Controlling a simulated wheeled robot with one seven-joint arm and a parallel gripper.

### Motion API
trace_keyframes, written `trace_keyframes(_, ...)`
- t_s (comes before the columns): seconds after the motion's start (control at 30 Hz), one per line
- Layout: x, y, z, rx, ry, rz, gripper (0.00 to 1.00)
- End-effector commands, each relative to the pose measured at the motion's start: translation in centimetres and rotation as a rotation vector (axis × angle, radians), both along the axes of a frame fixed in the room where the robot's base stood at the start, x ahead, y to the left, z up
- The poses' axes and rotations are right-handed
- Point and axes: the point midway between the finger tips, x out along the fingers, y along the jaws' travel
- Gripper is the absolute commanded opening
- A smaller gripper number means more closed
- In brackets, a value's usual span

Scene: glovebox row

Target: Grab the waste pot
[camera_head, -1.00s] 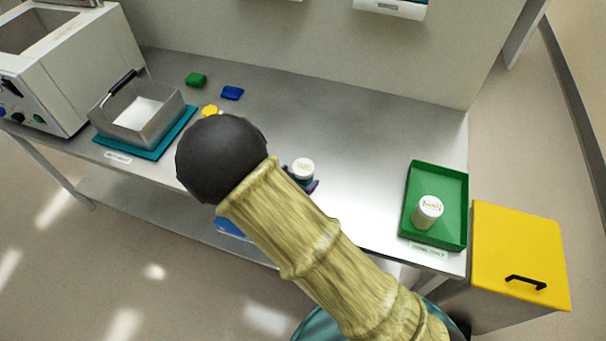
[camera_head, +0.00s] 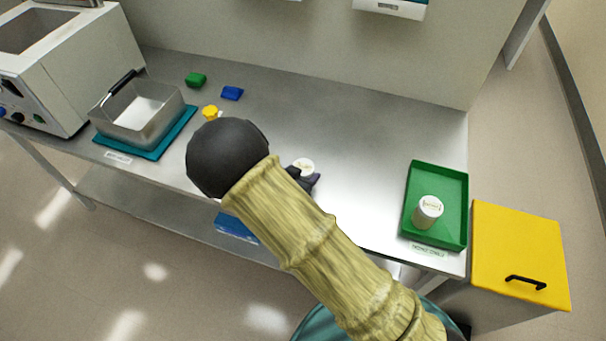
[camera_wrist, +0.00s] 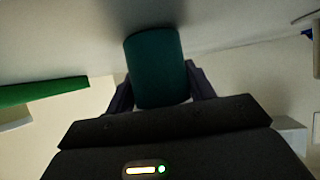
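A pot with a white lid (camera_head: 304,166) stands on the steel bench, partly hidden behind my arm. In the wrist view its dark teal body (camera_wrist: 157,68) fills the space between my fingers. My gripper (camera_wrist: 160,85) has one dark finger on each side of this pot, very close to its wall. A thin pale gap shows by the right finger; contact on the left is unclear. In the head view only a dark part of my gripper (camera_head: 308,181) shows beside the pot. Neither pot's lettering is readable.
A metal basin (camera_head: 160,125) sits on a teal mat by a white machine (camera_head: 60,70) on the left. Green (camera_head: 196,79), blue (camera_head: 232,93) and yellow (camera_head: 211,112) small items lie behind my arm. A yellow-lidded bin (camera_head: 520,255) stands right of the bench.

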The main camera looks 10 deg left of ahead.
Motion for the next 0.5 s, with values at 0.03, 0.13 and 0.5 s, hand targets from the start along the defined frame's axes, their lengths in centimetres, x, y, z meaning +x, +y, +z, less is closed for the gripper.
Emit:
trace_keyframes(0.03, 0.0, 0.0, 0.0, 0.0, 0.0, 0.0, 0.42)
trace_keyframes(0.13, 0.0, 0.0, 0.0, 0.0, 0.0, 0.0, 0.27)
trace_keyframes(0.5, 0.0, 0.0, 1.0, 0.003, -0.002, -0.001, 0.27)
